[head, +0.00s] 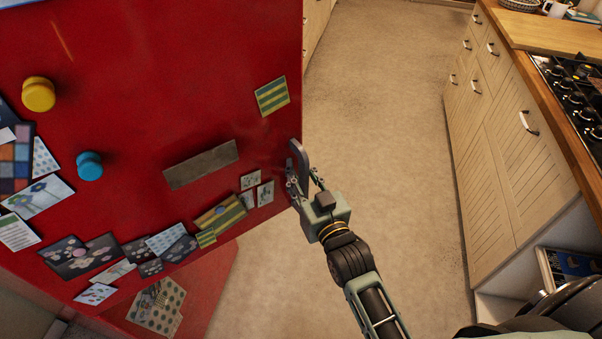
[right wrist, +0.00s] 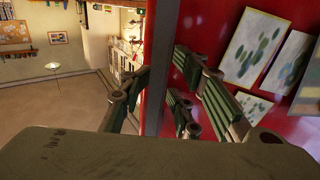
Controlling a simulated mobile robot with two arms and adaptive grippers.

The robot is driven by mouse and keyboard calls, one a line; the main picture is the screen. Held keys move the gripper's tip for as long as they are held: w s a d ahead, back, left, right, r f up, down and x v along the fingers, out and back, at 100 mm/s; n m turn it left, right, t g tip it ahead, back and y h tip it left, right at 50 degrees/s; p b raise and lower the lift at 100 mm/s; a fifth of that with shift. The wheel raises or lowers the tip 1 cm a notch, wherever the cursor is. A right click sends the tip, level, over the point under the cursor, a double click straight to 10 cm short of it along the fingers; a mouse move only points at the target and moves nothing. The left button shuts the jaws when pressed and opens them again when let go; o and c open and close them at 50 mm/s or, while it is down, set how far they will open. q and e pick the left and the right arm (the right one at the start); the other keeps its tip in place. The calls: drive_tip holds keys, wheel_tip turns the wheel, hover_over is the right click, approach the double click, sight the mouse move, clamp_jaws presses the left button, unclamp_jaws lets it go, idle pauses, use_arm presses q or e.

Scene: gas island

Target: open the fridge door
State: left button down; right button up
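The red fridge (head: 200,90) fills the left of the head view, its front covered with magnets and paper sheets. A grey upright bar, apparently the handle (head: 298,160), sits at the right edge of the front. My right gripper (head: 303,184) is at this edge, at the bar's lower end. In the right wrist view, the grey bar (right wrist: 158,60) runs between the fingers of my right gripper (right wrist: 158,95), one finger on each side. The fingers stand apart; firm contact is not clear. I cannot tell whether the door stands ajar. My left gripper is not in view.
A lower red panel (head: 215,275) shows beneath the magnet-covered front. Wooden cabinets (head: 500,130) with a gas hob (head: 580,95) on top stand on the right. Bare floor (head: 385,110) lies between them and the fridge.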

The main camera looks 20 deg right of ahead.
drive_tip(key=s, duration=1.2)
drive_tip(key=shift+d, duration=0.45)
drive_tip(key=shift+f, duration=0.1)
